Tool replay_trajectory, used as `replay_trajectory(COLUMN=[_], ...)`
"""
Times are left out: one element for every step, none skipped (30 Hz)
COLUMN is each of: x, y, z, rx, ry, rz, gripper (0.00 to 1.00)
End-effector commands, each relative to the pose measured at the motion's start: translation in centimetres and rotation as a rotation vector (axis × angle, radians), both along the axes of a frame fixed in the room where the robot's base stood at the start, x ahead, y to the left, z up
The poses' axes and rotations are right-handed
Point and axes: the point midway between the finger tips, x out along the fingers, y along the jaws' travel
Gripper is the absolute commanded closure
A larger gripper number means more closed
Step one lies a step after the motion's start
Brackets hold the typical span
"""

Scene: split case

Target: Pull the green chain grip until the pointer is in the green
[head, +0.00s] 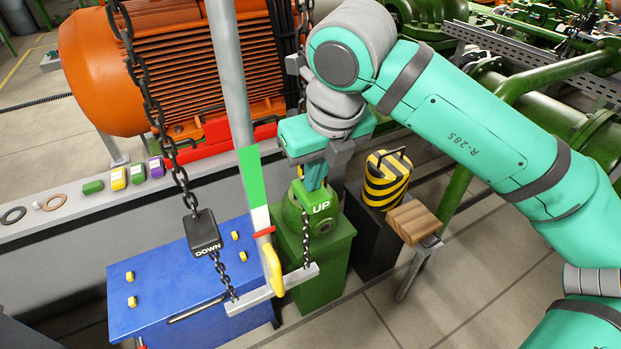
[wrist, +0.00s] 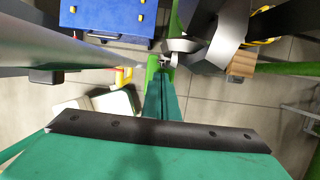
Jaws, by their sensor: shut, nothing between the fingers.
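The green chain grip marked UP (head: 322,207) hangs on a dark chain, which shows below it. My gripper (head: 314,178) is shut and empty, directly above the grip; I cannot tell whether the fingertips touch it. In the wrist view my closed fingers (wrist: 160,98) point toward a small green part near the top middle. A grey post carries a green band (head: 251,174) with a white band below it. A red piece (head: 265,232) is at the bottom of the white band, below the green. A yellow curved part (head: 273,271) is under it. I cannot tell which is the pointer.
A black grip marked DOWN (head: 204,234) hangs on another chain at left. Both chains run to a grey crossbar (head: 272,290). A blue box (head: 178,285) stands below. A yellow-and-black striped weight (head: 387,180) and a wooden block (head: 413,221) are close on the right.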

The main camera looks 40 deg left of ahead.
Motion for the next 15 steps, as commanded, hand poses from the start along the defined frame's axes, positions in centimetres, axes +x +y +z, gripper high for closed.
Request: replay_trajectory(x=[0.0, 0.0, 0.0, 0.0, 0.0, 0.0, 0.0, 0.0, 0.0, 0.0, 0.0, 0.0, 0.0, 0.0, 0.0], y=[0.0, 0.0, 0.0, 0.0, 0.0, 0.0, 0.0, 0.0, 0.0, 0.0, 0.0, 0.0, 0.0, 0.0, 0.0], z=[-0.3, -0.4, -0.6, -0.7, -0.8, -1.0, -1.1, -1.2, -1.3, -1.5, -1.6, -1.7, -1.9, -2.0, -2.1], rx=[-0.001, -0.002, -0.002, -0.002, -0.002, -0.002, -0.002, -0.001, -0.001, -0.001, -0.001, -0.001, -0.001, -0.002, -0.003], ry=[0.002, 0.002, 0.002, 0.002, 0.003, 0.003, 0.003, 0.003, 0.003, 0.002, 0.002, 0.002, 0.002, 0.002, 0.001], rz=[-0.001, -0.001, -0.001, -0.001, 0.000, 0.000, 0.000, 0.000, 0.000, 0.000, 0.000, 0.000, 0.000, 0.000, 0.000], gripper=[1.00, 1.00, 1.00, 1.00, 1.00, 1.00, 1.00, 1.00, 1.00, 1.00, 1.00, 1.00, 1.00, 1.00, 1.00])
